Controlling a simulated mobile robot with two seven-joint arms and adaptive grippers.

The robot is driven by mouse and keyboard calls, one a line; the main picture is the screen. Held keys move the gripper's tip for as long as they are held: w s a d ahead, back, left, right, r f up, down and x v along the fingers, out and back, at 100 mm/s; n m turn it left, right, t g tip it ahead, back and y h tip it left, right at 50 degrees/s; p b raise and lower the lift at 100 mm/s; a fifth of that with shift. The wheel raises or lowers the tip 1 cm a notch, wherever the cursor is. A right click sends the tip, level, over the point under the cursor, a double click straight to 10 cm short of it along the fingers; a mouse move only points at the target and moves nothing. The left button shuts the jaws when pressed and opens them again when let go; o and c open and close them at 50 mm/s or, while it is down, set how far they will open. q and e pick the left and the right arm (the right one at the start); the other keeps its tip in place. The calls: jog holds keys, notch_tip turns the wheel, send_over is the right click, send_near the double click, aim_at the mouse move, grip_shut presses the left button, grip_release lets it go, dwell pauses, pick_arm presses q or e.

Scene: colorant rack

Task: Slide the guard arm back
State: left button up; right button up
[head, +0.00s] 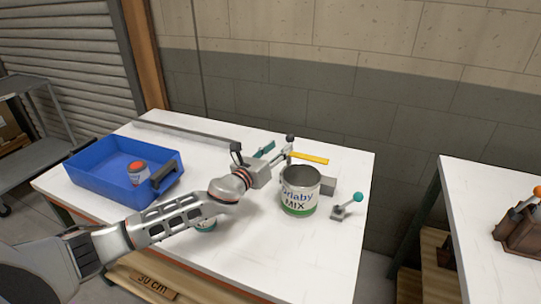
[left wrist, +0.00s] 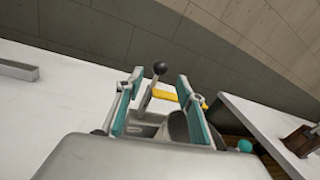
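The yellow guard arm (head: 310,158) lies beyond the open paint can (head: 299,198), at the back of the white table. A grey lever with a black ball knob (head: 290,138) stands at its left end. In the left wrist view the knob (left wrist: 160,68) and the yellow arm (left wrist: 165,95) show between the teal fingers. My left gripper (head: 277,154) is open, with its fingers either side of the lever; I cannot tell whether they touch it. The gripper also shows in the left wrist view (left wrist: 160,78). My right gripper is not in view.
A blue bin (head: 90,165) with a red-topped can (head: 137,172) stands at left. A grey rail (head: 185,132) lies along the back. A teal-knobbed lever (head: 357,197) stands right of the paint can.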

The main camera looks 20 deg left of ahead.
pick_arm(q)
jog(key=shift+v, duration=2.25)
